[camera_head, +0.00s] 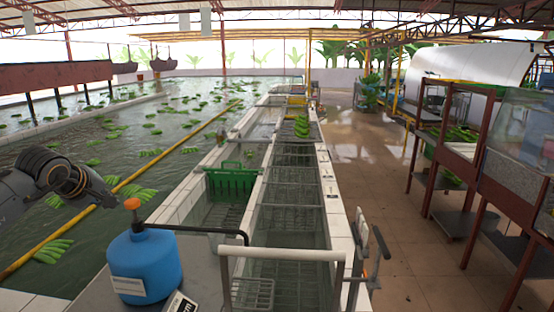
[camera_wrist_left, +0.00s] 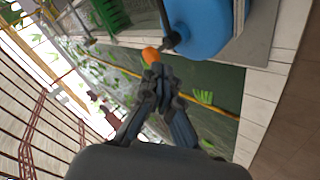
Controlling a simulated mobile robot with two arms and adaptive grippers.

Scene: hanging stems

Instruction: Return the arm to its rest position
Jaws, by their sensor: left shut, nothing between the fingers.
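My left arm (camera_head: 68,178) reaches in from the left edge of the head view, over the water of the pool and left of the blue sprayer tank. Its fingers cannot be made out there. In the left wrist view my left gripper (camera_wrist_left: 158,74) is shut and empty, its fingertips together. The orange knob (camera_wrist_left: 150,54) of the blue tank (camera_wrist_left: 200,28) shows just beyond the fingertips. I cannot tell the exact gap between them. My right gripper is in neither view.
The blue tank (camera_head: 145,263) stands on a grey surface in front, beside a metal rail (camera_head: 282,253). A green crate (camera_head: 231,183) sits in the trough. Green bananas (camera_head: 53,251) float in the pool. Shelves (camera_head: 480,165) stand right; the tiled floor (camera_head: 345,150) between has free room.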

